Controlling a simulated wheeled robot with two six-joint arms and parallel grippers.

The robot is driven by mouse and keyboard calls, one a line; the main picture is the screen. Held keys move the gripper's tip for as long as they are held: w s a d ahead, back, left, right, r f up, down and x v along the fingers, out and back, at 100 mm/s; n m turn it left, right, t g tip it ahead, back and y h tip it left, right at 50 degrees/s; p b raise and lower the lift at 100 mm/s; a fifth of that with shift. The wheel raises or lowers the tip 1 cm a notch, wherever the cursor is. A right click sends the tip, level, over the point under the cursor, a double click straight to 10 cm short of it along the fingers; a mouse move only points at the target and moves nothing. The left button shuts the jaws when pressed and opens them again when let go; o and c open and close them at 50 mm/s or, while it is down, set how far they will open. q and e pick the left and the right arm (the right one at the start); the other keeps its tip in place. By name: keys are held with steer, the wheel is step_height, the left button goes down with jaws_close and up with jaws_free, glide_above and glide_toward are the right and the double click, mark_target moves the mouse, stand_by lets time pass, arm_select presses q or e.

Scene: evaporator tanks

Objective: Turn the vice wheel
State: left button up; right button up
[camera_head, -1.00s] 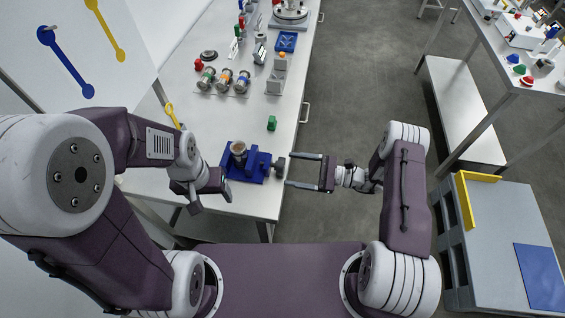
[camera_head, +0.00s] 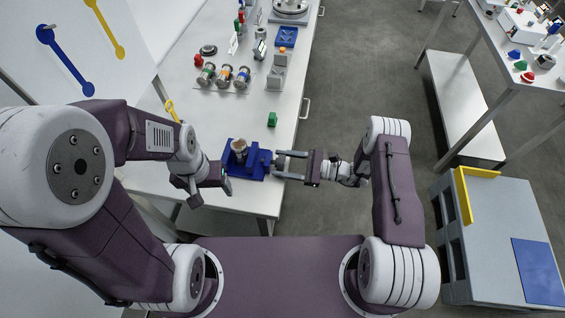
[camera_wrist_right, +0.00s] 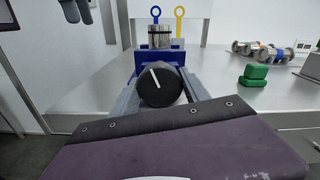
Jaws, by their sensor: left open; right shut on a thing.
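The blue vice (camera_head: 243,160) sits at the front edge of the white table, with a metal cylinder (camera_head: 239,149) standing in it. In the right wrist view the vice wheel (camera_wrist_right: 160,86) is a black disc with a white line tilted slightly left of upright. My right gripper (camera_head: 275,165) is shut on the wheel, its fingers on either side of it; in the head view the fingers largely hide the wheel. My left gripper (camera_head: 212,186) is open and empty, just left of the vice and apart from it.
A green block (camera_head: 272,119) lies behind the vice. A grey cart (camera_head: 490,235) stands at the right. The floor between cart and table is clear.

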steer(key=m+b, duration=0.1)
steer(key=m, duration=0.2)
steer(key=shift+b, duration=0.3)
steer(key=shift+r+m+b, duration=0.15)
steer(key=shift+m+b, duration=0.45)
steer(key=shift+m, duration=1.2)
steer(key=shift+w, duration=0.1)
steer(key=o, duration=1.4)
